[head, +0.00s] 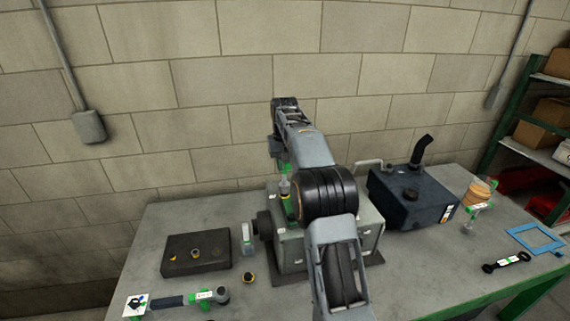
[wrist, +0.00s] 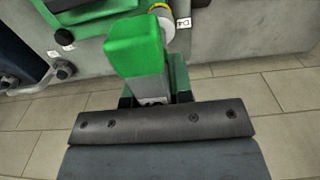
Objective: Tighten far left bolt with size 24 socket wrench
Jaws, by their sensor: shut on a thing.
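My gripper (head: 284,172) is over the left part of the grey-green engine block (head: 292,258), on the table. Small white labels and dark round knobs or bolts (wrist: 64,72) show on the block. Whether the tool sits on a bolt cannot be told.
A black socket tray (head: 195,267) stands left of the block. A loose yellow-ringed socket (head: 248,278) and a long dark-handled wrench (head: 170,302) lie in front. A dark tank with a bent pipe (head: 410,198) stands right, near a blue frame (head: 535,240) and a black-ended part (head: 507,263).

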